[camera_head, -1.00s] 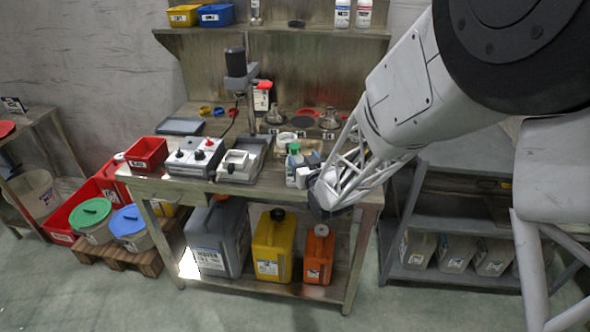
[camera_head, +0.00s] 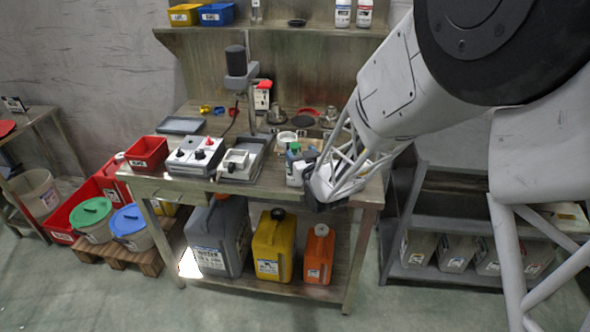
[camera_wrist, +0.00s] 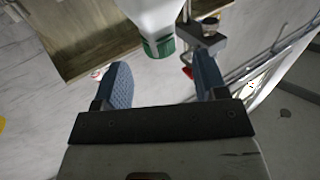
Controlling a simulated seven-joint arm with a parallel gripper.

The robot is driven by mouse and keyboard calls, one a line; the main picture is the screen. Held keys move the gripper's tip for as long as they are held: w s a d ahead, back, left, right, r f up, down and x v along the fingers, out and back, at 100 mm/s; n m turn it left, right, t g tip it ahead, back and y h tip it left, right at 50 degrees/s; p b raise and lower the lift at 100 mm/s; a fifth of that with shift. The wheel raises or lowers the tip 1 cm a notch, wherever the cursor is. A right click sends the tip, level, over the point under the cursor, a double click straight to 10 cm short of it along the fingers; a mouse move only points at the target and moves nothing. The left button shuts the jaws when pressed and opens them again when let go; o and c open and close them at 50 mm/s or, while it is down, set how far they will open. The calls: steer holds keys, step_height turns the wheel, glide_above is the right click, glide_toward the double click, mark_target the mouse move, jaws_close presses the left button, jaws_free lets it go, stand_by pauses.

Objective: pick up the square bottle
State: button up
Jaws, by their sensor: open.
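A white bottle with a green cap (camera_head: 293,163), which looks like the square bottle, stands upright near the front edge of the bench. It also shows at the top of the wrist view (camera_wrist: 155,18), with its green cap between the lines of the two fingers. My gripper (camera_wrist: 160,66) is open, with a blue-grey finger on each side and nothing held. In the head view my gripper (camera_head: 314,192) is close at the bottle's right and hides part of it. The gap between fingertips and bottle is hard to judge.
Left of the bottle are a grey stand with a tray (camera_head: 262,150), a white control box (camera_head: 195,156) and a red bin (camera_head: 147,152). Glassware and small dishes sit behind it. A yellow can (camera_head: 273,240) and an orange can (camera_head: 319,250) stand on the lower shelf.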

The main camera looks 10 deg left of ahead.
mark_target(297, 150)
steer(key=shift+x, duration=2.6)
steer(key=shift+c, duration=0.3)
jaws_close()
